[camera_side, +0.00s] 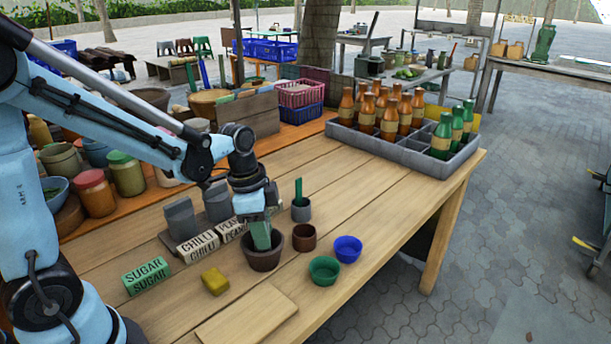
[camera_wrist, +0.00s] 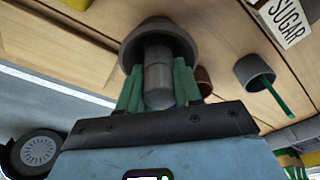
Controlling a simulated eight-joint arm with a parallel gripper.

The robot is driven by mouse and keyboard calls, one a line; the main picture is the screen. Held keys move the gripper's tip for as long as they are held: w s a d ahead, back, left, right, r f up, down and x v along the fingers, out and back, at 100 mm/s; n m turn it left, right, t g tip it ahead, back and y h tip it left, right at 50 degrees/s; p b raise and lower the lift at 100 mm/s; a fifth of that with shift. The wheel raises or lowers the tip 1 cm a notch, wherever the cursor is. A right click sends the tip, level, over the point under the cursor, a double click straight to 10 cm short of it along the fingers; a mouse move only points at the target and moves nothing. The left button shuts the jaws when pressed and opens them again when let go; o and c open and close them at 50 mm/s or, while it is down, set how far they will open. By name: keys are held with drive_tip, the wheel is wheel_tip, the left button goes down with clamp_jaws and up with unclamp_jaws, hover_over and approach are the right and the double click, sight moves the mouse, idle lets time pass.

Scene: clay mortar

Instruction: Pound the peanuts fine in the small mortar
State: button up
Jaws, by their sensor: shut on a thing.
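The small dark-brown mortar (camera_side: 264,259) stands on the wooden table in the side view. It also shows in the wrist view (camera_wrist: 158,24), at the top. My gripper (camera_side: 262,238) is directly over it, pointing down, with its green fingers at the mortar's mouth. In the wrist view my gripper (camera_wrist: 157,78) is shut on a grey cylindrical pestle (camera_wrist: 158,65), one green finger on each side. The pestle's far end goes into the mortar's mouth. The mortar's inside is hidden, so no peanuts show.
A brown cup (camera_side: 304,237), a grey cup with a green stick (camera_side: 301,212), a green bowl (camera_side: 323,270) and a blue bowl (camera_side: 348,249) stand close on the right. A yellow sponge (camera_side: 215,281), label blocks (camera_side: 145,275) and a board (camera_side: 246,316) lie left and front. A bottle crate (camera_side: 400,153) stands behind.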

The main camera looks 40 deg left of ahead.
drive_tip(key=shift+r, duration=0.1)
drive_tip(key=shift+r, duration=0.9)
drive_tip(key=shift+f, duration=1)
drive_tip(key=shift+r, duration=1)
drive_tip(key=shift+r, duration=0.15)
drive_tip(key=shift+r, duration=4.5)
